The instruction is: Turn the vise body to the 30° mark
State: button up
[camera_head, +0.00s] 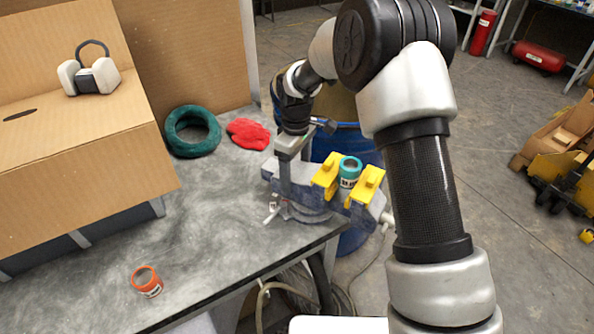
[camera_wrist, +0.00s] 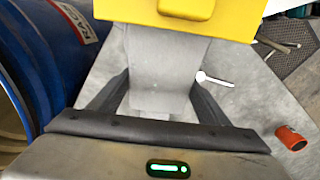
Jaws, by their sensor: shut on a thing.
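The grey-blue vise (camera_head: 318,205) stands at the table's right corner. Two yellow jaw pads (camera_head: 325,177) face each other, with a teal-topped labelled can (camera_head: 349,171) between them. My gripper (camera_head: 291,147) reaches down to the vise body's left, rear part. In the wrist view, my gripper (camera_wrist: 160,86) has one finger on each side of a grey part of the vise body (camera_wrist: 166,70) and is shut on it. A yellow pad (camera_wrist: 200,18) shows beyond. A small lever (camera_head: 272,214) sticks out at the swivel base. The angle marks are too small to read.
An orange-rimmed can (camera_head: 147,282) stands near the table's front edge. A green ring (camera_head: 192,131) and red gloves (camera_head: 248,133) lie behind. A cardboard booth (camera_head: 80,160) with a headset (camera_head: 90,75) fills the left. A blue barrel (camera_head: 345,140) stands close behind the vise.

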aim_at(296, 170)
jog(key=shift+r, duration=0.1)
dwell(0.4)
jog(key=o, duration=1.5)
jog(key=shift+r, duration=8.7)
